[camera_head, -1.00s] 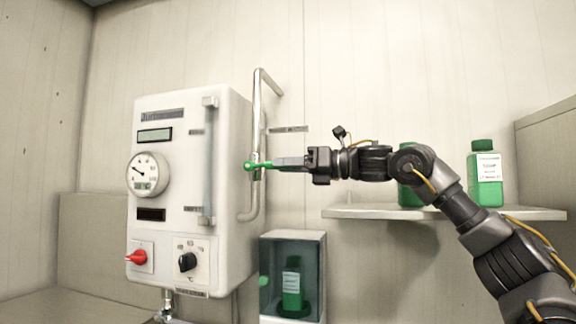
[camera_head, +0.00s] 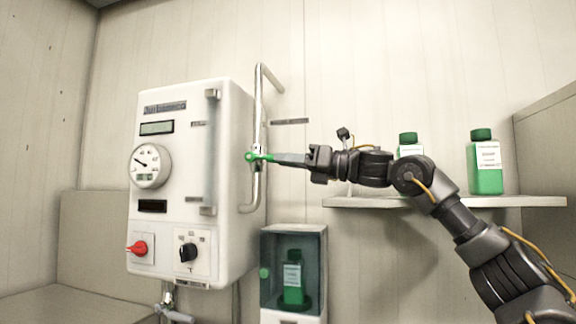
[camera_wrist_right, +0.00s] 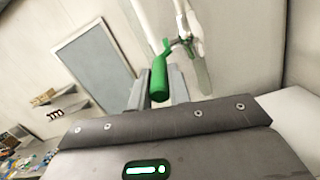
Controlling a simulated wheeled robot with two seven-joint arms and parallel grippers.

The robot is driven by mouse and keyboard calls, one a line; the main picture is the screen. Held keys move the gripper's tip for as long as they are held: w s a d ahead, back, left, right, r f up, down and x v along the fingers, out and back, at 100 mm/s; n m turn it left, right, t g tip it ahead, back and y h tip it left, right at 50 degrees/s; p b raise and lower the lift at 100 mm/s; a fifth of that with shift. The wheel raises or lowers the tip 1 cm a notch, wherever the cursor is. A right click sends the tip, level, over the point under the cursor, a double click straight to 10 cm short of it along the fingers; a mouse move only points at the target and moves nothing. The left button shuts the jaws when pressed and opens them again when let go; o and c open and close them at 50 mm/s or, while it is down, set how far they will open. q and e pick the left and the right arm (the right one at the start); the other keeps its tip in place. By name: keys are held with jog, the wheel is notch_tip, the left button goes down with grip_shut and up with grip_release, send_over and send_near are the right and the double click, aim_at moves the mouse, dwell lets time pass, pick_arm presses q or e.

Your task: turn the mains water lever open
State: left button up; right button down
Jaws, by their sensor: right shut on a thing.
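The mains water lever (camera_head: 262,157) is green and sits on the vertical metal pipe (camera_head: 258,110) at the right side of the white kettle unit. In the head view the lever points right, roughly level, toward my right gripper (camera_head: 283,159). My right gripper is shut on the lever's handle. In the right wrist view the green lever (camera_wrist_right: 159,75) lies between the two fingers, its far end meeting the pipe fitting. The fingers partly hide the handle in the head view. My left gripper is in neither view.
The white kettle unit (camera_head: 180,105) carries a gauge (camera_head: 150,166), a red knob (camera_head: 137,248) and a black knob (camera_head: 187,252). A shelf (camera_head: 440,202) with green bottles (camera_head: 485,165) is under and beside my right arm. A clear-fronted case (camera_head: 270,242) holds another green bottle.

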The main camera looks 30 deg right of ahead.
jog(key=shift+r, duration=0.1)
jog(key=c, duration=1.3)
grip_release()
jog(key=shift+s+d, duration=0.1)
jog(key=shift+d, duration=0.05)
jog(key=shift+s+d+b, duration=0.2)
jog(key=shift+b, duration=0.1)
jog(key=b+v, duration=0.3)
jog(key=v, duration=0.7)
jog(key=shift+s, duration=0.1)
